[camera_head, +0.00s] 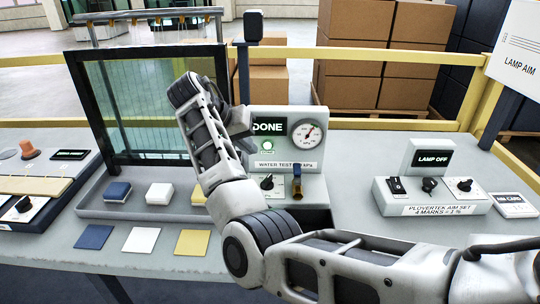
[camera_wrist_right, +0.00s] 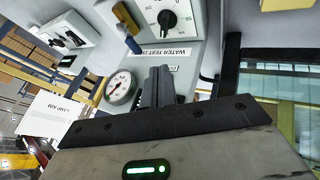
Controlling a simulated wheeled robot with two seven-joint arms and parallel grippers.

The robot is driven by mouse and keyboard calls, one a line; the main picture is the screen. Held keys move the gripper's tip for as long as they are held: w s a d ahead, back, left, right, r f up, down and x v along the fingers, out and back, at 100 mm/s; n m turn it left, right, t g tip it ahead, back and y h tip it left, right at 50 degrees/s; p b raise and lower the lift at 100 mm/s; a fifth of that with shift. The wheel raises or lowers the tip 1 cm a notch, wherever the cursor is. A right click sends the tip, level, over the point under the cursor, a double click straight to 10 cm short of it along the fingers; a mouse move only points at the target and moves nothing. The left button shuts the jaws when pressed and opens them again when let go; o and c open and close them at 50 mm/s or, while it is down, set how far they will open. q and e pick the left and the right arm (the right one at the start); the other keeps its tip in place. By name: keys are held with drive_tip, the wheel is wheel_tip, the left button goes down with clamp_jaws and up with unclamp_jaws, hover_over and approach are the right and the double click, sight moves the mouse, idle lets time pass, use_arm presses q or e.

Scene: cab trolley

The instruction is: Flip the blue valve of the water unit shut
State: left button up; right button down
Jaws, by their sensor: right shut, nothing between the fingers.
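The water unit (camera_head: 312,154) stands behind my right arm, with a dial gauge, a display reading DONE, a lit green lamp and a black knob. Its valve has a blue handle (camera_head: 297,171) above a brass body, low on the front; the handle points upward. In the right wrist view the blue handle (camera_wrist_right: 133,45) and brass body show at the upper left. My right gripper (camera_head: 241,124) is up by the unit's display, apart from the valve. Its fingers (camera_wrist_right: 158,85) are shut and empty. My left gripper is not in view.
A framed glass pane (camera_head: 150,105) stands left of the unit, over a grey tray with small blue, white and yellow blocks. A lamp-aim box (camera_head: 432,195) stands to the right. The bench between the unit and that box is clear.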

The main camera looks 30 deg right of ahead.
sight(297, 174)
drive_tip(key=x, duration=1)
drive_tip(key=shift+p, duration=0.3)
drive_tip(key=shift+s+d+r+p, duration=0.25)
drive_tip(key=shift+s+d+p, duration=0.4)
drive_tip(key=shift+d, duration=0.4)
drive_tip(key=shift+s+d, duration=0.25)
drive_tip(key=shift+d, duration=0.05)
drive_tip(key=shift+s+d+f, duration=0.1)
drive_tip(key=shift+s+d, duration=0.05)
drive_tip(key=shift+d, duration=0.1)
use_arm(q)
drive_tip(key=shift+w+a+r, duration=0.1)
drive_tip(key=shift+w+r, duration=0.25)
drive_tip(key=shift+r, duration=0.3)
